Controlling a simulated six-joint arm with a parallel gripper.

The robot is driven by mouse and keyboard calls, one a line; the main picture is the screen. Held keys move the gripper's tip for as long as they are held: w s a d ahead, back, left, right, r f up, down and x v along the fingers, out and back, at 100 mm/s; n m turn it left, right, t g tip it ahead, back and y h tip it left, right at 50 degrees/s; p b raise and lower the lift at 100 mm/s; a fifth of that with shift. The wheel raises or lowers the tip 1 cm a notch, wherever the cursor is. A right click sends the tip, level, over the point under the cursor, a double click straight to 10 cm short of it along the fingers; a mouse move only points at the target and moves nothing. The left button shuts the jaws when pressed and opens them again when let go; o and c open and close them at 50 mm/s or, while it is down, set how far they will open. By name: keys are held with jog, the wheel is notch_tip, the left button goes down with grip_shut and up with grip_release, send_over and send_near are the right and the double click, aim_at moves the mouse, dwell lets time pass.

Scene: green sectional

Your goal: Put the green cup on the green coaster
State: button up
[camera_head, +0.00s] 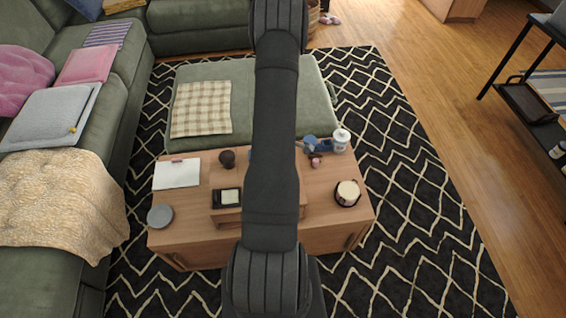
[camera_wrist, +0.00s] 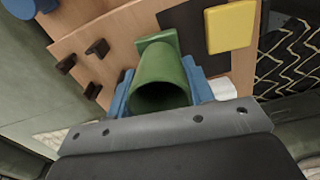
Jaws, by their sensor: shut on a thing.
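The green cup (camera_wrist: 160,82) is between the blue fingers of my gripper (camera_wrist: 158,74) in the wrist view. Its round mouth faces the camera, and my gripper is shut on it. A flat green piece (camera_wrist: 157,41) shows at the cup's far end, partly behind it. It may be the green coaster or part of the cup; I cannot tell which, nor whether they touch. In the head view my arm covers the middle of the table, and I make out neither green cup nor green coaster there.
The wooden table (camera_head: 190,230) holds a white pad (camera_head: 177,174), a grey dish (camera_head: 160,215), a dark round object (camera_head: 227,158), a white jar (camera_head: 340,139) and a dark-rimmed cream pot (camera_head: 347,193). A yellow square (camera_wrist: 231,27) lies near the cup in the wrist view.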

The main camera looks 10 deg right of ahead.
jog(key=shift+f, duration=0.15)
jog(key=o, duration=1)
jog(key=shift+c, duration=0.2)
notch_tip(320, 180, up, 12)
jog(key=shift+r, duration=0.2)
jog(key=shift+f, duration=0.15)
notch_tip(320, 180, down, 12)
jog(key=shift+f, duration=0.1)
jog(key=shift+r, duration=0.25)
